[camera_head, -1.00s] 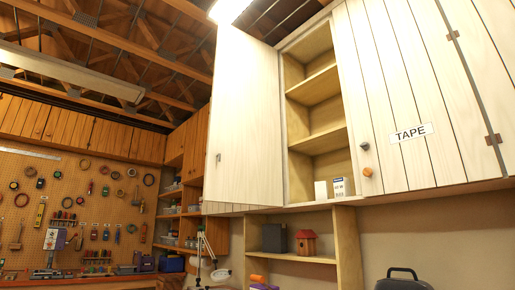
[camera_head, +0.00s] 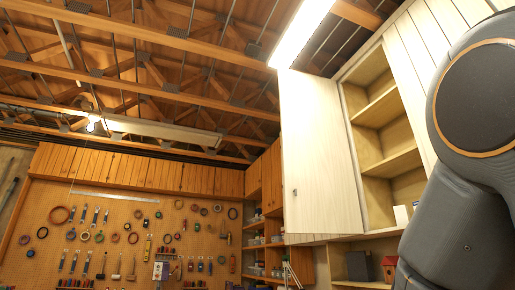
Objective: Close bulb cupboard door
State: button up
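The white wooden cupboard door (camera_head: 318,155) stands swung open to the left of its cupboard, with its plain inner face and a small catch toward me. The cupboard's pale wooden shelves (camera_head: 390,165) show in the opening to its right. A small white box (camera_head: 402,215) stands on the cupboard's floor. No label for this cupboard can be read now. My arm, dark grey, fills the right side of the picture and hides the right part of the cupboards. My gripper is out of view, so its distance from the door cannot be told.
Below the cupboard is an open shelf with a red birdhouse (camera_head: 389,268) and a dark box (camera_head: 358,265). A pegboard (camera_head: 110,225) with hanging tools covers the far wall. A lit ceiling lamp (camera_head: 303,32) hangs close above the open door.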

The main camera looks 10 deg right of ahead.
aim_at(317, 161)
jog(key=u, duration=0.75)
jog(key=i, duration=3.85)
jog(key=z, duration=2.7)
